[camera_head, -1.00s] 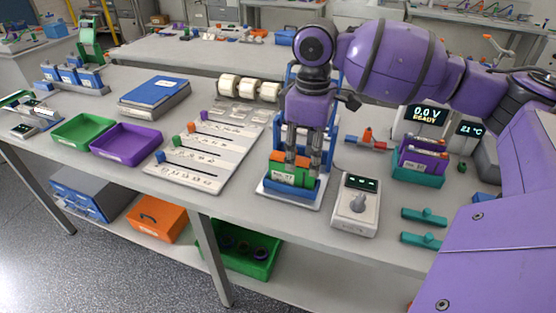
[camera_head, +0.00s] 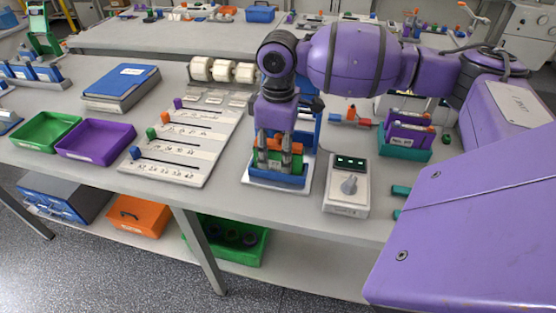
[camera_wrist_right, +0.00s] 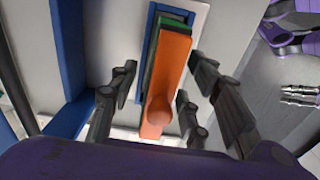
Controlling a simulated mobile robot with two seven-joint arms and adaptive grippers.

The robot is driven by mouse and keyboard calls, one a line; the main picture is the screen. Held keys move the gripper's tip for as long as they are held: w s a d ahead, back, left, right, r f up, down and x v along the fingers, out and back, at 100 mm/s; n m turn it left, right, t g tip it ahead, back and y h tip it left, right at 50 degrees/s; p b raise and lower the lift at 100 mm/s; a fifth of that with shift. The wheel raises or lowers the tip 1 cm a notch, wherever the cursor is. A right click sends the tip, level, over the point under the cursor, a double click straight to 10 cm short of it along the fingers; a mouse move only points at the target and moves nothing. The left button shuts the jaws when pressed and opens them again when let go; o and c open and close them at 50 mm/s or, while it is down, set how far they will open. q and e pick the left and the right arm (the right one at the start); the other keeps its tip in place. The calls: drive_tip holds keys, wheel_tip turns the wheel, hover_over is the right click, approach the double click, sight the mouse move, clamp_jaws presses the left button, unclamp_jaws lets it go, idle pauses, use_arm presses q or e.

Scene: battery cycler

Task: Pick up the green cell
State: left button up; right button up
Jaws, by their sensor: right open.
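The green cell (camera_head: 263,158) stands upright in a blue cradle (camera_head: 277,179) on a white base near the table's front. It has an orange top with a knob. My right gripper (camera_head: 278,165) points down over the cell. In the right wrist view the orange top (camera_wrist_right: 172,75) hides most of the green body (camera_wrist_right: 172,20). The right gripper's fingers (camera_wrist_right: 162,105) are open, one pair on each side of the orange top, with visible gaps. A purple hand with metallic fingers (camera_wrist_right: 300,96), apparently my left gripper, shows at the right edge; the head view does not show it.
A grey device with a dial (camera_head: 347,190) stands right of the cradle. A slotted white board (camera_head: 185,150) lies left of it. A blue upright panel (camera_wrist_right: 72,50) is close beside the gripper. A teal holder with a purple cell (camera_head: 408,140) stands at right.

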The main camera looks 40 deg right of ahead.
clamp_jaws()
idle(0.5)
drive_tip(key=shift+w+r, duration=0.1)
drive_tip(key=shift+r, duration=0.05)
